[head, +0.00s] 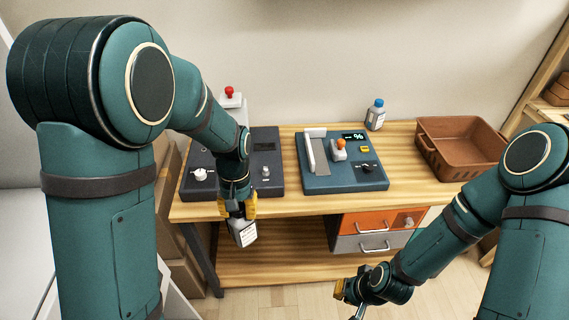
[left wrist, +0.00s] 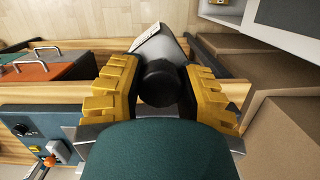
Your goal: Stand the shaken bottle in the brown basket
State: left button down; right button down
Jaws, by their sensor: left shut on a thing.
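My left gripper (head: 238,210) is shut on a bottle (head: 243,234) with a white label and holds it in front of the table's front edge, tilted. In the left wrist view, the bottle's round black cap (left wrist: 159,83) sits between the yellow fingers, with its grey body and label beyond. The brown basket (head: 464,172) stands at the right end of the table, well right of the left gripper, and looks empty. My right gripper (head: 352,292) is low in front of the table; whether its fingers are open is unclear.
A second bottle (head: 375,118) with a blue cap stands at the back of the table. A blue device (head: 372,179) with a display and a dark device (head: 290,181) stand on the table. An orange drawer (head: 355,228) is below. Bare wood lies between blue device and basket.

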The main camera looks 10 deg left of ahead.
aim_at(458, 161)
jog(key=i+l, duration=0.1)
jog(key=l, duration=0.4)
jog(key=i+l, duration=0.1)
jog(key=l, duration=0.45)
jog(key=i+l, duration=0.1)
jog(key=l, duration=0.4)
jog(key=i+l, duration=0.15)
jog(key=l, duration=0.4)
jog(key=i+l, duration=0.1)
jog(key=l, duration=0.4)
jog(key=i+l, duration=0.1)
jog(key=l, duration=0.45)
jog(key=i+l, duration=0.1)
jog(key=l, duration=0.4)
